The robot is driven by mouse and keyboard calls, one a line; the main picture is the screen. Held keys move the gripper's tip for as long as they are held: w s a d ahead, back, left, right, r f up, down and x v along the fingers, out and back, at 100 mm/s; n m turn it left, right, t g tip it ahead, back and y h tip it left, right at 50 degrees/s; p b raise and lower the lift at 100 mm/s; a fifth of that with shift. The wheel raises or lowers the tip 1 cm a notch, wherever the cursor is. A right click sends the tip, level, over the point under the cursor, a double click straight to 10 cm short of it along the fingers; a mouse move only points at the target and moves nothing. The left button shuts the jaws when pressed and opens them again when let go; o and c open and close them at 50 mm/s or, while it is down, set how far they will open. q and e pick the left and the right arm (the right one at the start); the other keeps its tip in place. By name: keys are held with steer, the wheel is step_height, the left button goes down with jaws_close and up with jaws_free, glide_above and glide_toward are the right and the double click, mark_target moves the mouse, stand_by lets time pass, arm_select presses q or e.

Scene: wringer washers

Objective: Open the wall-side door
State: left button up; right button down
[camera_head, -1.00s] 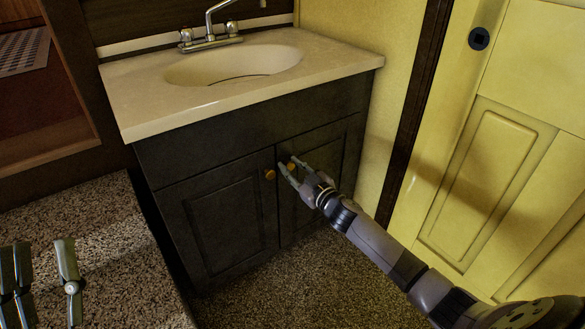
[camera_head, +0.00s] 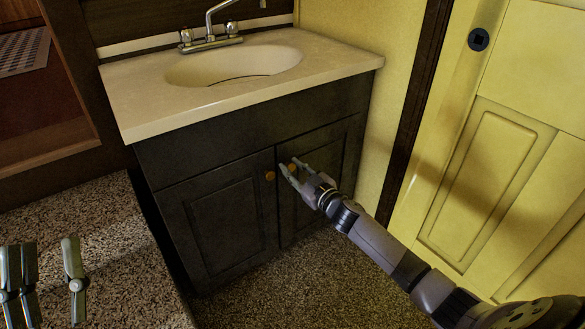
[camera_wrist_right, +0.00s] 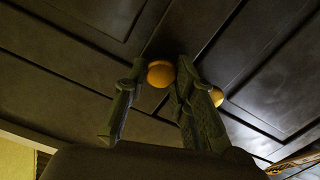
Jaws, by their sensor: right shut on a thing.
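The wall-side door (camera_head: 323,170) is the right door of the dark sink cabinet, beside the yellow wall. It looks shut or nearly flush. Its round orange-brown knob (camera_head: 292,167) also shows in the right wrist view (camera_wrist_right: 160,73). My right gripper (camera_head: 291,166) has its fingers on either side of this knob and is shut on it; its fingers also show in the wrist view (camera_wrist_right: 155,92). The other door (camera_head: 222,220) is shut, with its knob (camera_head: 270,175) just left of my right gripper. My left gripper (camera_head: 48,268) is open and empty at the lower left.
The cream sink top (camera_head: 335,62) overhangs the doors. A speckled counter (camera_head: 110,250) stands at the lower left, under my left gripper. A yellow panelled door (camera_head: 490,180) is at the right. Speckled floor (camera_head: 290,285) in front of the cabinet is clear.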

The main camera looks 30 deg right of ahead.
steer(key=s+y+p, duration=0.1)
steer(key=s+d+n, duration=0.1)
steer(key=s, duration=0.1)
steer(key=shift+s+d+y+p, duration=0.1)
steer(key=shift+d+y+p, duration=0.1)
steer(key=shift+y+p, duration=0.2)
arm_select(q)
steer(key=w+f+g+y+p, duration=0.1)
steer(key=w+f+g, duration=0.2)
steer(key=f+g, duration=0.15)
steer(key=w+f+g+y, duration=0.2)
steer(key=f+g, duration=0.1)
steer(key=f, duration=0.3)
steer(key=s+r+t+h+b, duration=0.2)
steer(key=s+r+t, duration=0.1)
steer(key=r+t, duration=0.3)
steer(key=shift+r, duration=1.05)
arm_select(e)
steer(key=s+d+n+g+y, duration=0.4)
steer(key=s+d+y, duration=0.3)
steer(key=s, duration=0.3)
steer(key=shift+s+d+n, duration=0.2)
steer(key=shift+d+n, duration=0.35)
steer(key=shift+n, duration=0.15)
arm_select(q)
steer(key=shift+d, duration=0.1)
arm_select(e)
steer(key=c, duration=1.3)
jaws_free()
steer(key=v, duration=1.2)
